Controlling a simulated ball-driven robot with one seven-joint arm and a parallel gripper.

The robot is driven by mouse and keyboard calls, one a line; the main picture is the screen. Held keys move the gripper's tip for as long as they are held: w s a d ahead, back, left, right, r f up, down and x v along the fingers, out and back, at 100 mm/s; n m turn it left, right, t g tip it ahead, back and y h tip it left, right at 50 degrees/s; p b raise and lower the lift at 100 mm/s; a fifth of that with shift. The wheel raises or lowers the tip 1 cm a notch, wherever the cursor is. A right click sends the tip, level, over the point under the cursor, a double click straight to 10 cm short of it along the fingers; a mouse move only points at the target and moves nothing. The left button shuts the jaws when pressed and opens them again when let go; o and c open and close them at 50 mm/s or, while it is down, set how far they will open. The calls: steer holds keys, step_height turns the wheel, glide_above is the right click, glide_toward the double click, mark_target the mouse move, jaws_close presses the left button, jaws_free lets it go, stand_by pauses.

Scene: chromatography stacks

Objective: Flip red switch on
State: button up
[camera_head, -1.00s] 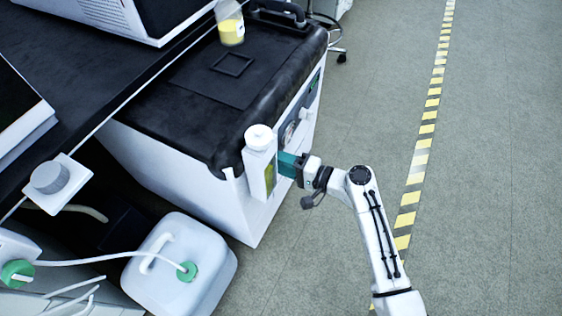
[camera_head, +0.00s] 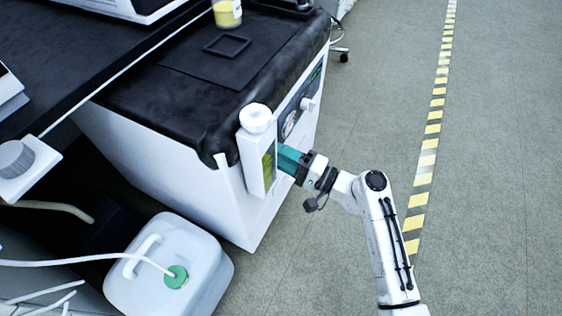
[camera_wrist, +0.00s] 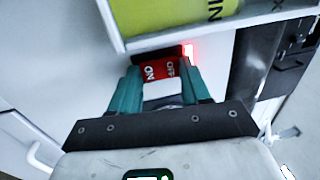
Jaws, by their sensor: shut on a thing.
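The red switch (camera_wrist: 159,71) shows in the wrist view, with ON lettering at its left and OFF at its right, both upside down. A red light glows (camera_wrist: 188,50) just above its right end. The teal fingers of my gripper (camera_wrist: 161,80) stand at its left and right ends, shut on it. In the head view my gripper (camera_head: 284,158) is at the front of the white machine (camera_head: 170,150), beside the white holder with the bottle. The switch is hidden there.
The white holder with a white-capped bottle (camera_head: 255,118) sticks out close to my gripper. In the wrist view a yellow-green panel (camera_wrist: 170,15) hangs just above the switch. A white canister (camera_head: 165,265) stands at lower left. The floor (camera_head: 490,180) at right is clear.

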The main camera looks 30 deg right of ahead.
stand_by(0.3)
steer(key=o, duration=0.8)
steer(key=p+v, duration=0.2)
steer(key=v, duration=0.9)
steer(key=shift+f, duration=0.15)
